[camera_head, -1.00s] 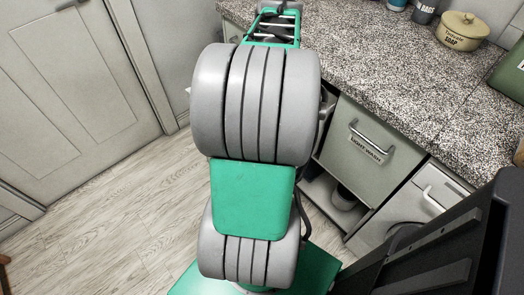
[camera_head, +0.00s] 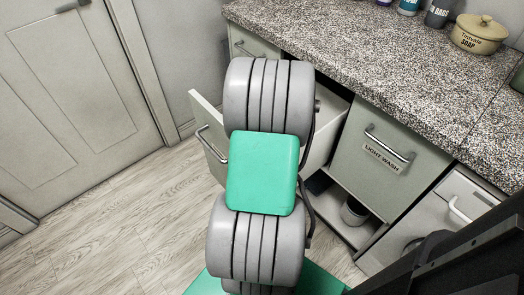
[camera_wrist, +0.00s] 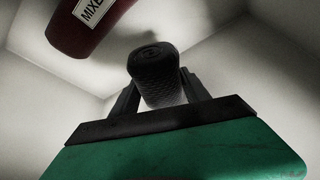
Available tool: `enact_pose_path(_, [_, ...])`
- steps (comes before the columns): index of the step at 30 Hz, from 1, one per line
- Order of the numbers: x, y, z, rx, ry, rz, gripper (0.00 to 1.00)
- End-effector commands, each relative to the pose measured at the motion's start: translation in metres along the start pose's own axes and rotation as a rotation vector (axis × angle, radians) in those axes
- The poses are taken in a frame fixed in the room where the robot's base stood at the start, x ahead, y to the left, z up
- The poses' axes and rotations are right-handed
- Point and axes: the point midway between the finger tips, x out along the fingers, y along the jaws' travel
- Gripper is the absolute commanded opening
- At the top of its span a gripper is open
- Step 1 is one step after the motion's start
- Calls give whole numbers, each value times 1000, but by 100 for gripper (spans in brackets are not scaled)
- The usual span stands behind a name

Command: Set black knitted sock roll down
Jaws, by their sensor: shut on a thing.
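The black knitted sock roll (camera_wrist: 152,80) is in the middle of the wrist view, with its rolled end toward the top. My gripper (camera_wrist: 158,90) is shut on it, one dark finger at each side. Pale walls meet in corners around them, seemingly the inside of the open drawer. In the head view my arm hides the gripper and the sock roll. Whether the roll touches the surface beneath is not clear.
A dark red item (camera_wrist: 85,32) with a label reading "MIXE…" lies at upper left in the wrist view. In the head view a pale drawer (camera_head: 207,128) stands open below the speckled counter (camera_head: 400,65). A "LIGHT WASH" drawer front (camera_head: 385,150) is to its right.

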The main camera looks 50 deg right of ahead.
Motion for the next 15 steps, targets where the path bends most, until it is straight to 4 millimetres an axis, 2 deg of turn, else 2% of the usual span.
enact_pose_path(1, [14,0,6,1,-2,-1,7])
enact_pose_path(7, [36,1,15,1,0,0,7])
enact_pose_path(12, [64,1,26,1,0,0,7])
enact_pose_path(15, [65,1,26,0,3,1,7])
